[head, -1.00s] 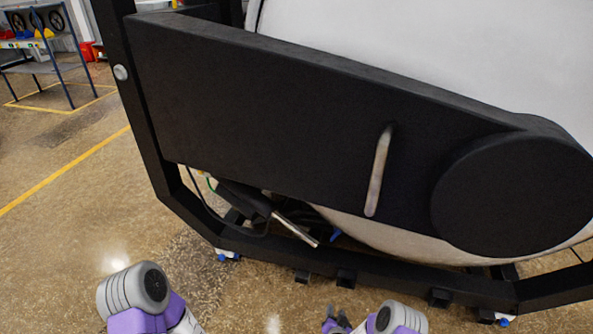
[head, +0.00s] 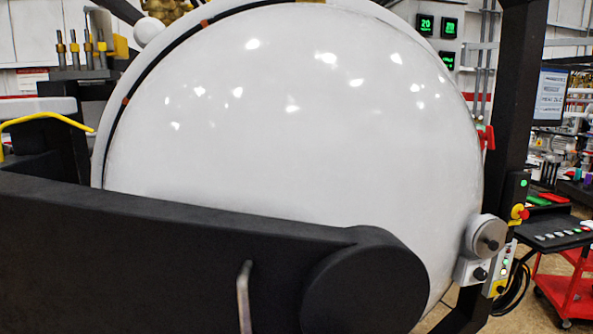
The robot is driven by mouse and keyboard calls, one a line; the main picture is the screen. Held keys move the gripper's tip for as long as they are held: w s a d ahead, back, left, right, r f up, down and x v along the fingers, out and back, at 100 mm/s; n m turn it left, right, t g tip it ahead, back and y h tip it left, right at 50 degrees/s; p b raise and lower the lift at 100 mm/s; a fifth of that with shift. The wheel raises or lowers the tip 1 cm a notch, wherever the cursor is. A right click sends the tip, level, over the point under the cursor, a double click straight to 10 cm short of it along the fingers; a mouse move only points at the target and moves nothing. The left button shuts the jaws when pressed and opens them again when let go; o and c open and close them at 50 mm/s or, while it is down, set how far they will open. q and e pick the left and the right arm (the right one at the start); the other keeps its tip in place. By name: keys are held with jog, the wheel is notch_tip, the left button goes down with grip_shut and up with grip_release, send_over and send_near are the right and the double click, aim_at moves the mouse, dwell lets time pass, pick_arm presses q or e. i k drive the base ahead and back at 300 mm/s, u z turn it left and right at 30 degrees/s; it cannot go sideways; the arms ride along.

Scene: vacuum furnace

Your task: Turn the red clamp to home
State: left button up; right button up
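A red part (head: 487,137), which looks like the red clamp, sits at the right edge of the big white round furnace door (head: 300,120), beside the black upright frame post. It is small in the view, and I cannot tell how it is turned. Neither of my grippers is in view.
A black door arm (head: 150,260) with a metal handle (head: 244,296) crosses the lower left. A grey knob (head: 486,235) and a control box with buttons (head: 518,200) are at the right. A red cart (head: 565,290) stands at the far right.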

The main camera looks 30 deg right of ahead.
aim_at(488, 136)
jog(key=z, duration=1.75)
jog(key=k, duration=0.2)
jog(key=z, duration=0.2)
